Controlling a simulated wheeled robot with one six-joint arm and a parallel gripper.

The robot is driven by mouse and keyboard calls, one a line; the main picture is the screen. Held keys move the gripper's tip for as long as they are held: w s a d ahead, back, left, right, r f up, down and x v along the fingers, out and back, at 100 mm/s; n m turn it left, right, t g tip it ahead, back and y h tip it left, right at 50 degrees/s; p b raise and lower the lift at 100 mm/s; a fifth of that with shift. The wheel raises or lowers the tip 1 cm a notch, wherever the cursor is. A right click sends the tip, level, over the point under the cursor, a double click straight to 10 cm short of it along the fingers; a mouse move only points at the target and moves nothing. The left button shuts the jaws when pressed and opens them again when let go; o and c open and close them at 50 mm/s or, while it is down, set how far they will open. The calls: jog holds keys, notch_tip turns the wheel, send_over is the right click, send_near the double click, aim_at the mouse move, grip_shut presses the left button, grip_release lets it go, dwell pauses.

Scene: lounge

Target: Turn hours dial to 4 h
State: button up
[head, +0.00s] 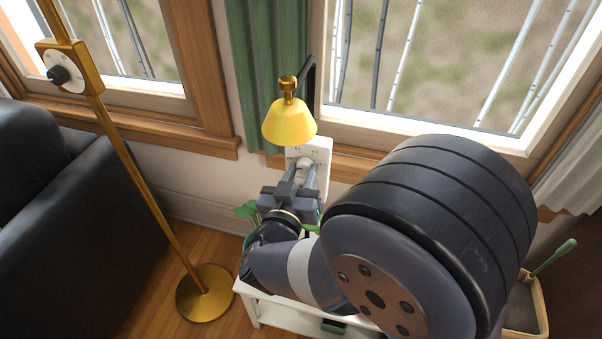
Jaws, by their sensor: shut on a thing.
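The hours dial (304,163) is a small pale knob on a white wall panel (320,150) between the green curtain and the window. Small marks show around it, too small to read. My gripper (302,170) reaches up to the panel from below, its two fingers shut on the dial. The fingers and my wrist hide part of the dial and the lower panel, so I cannot tell which hour it points to.
A yellow lamp (289,123) stands just in front of the panel's upper left. A white table (285,305) is under my arm. A brass floor lamp (150,185) with a black knob and a dark sofa (60,230) stand left. Bare wood floor lies between.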

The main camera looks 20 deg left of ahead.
jog(key=c, duration=0.3)
jog(key=shift+f+m, duration=0.1)
jog(key=shift+m, duration=0.2)
jog(key=m+b, duration=0.3)
jog(key=m, duration=0.1)
jog(key=shift+f+b, duration=0.1)
jog(key=shift+b, duration=0.2)
jog(key=m+b, duration=0.2)
jog(key=m, duration=0.1)
jog(key=shift+m+b, duration=0.3)
jog(key=shift+m, duration=0.1)
jog(key=shift+m+b, duration=1.15)
jog(key=shift+m, duration=0.55)
jog(key=o, duration=0.9)
jog(key=shift+r, duration=0.2)
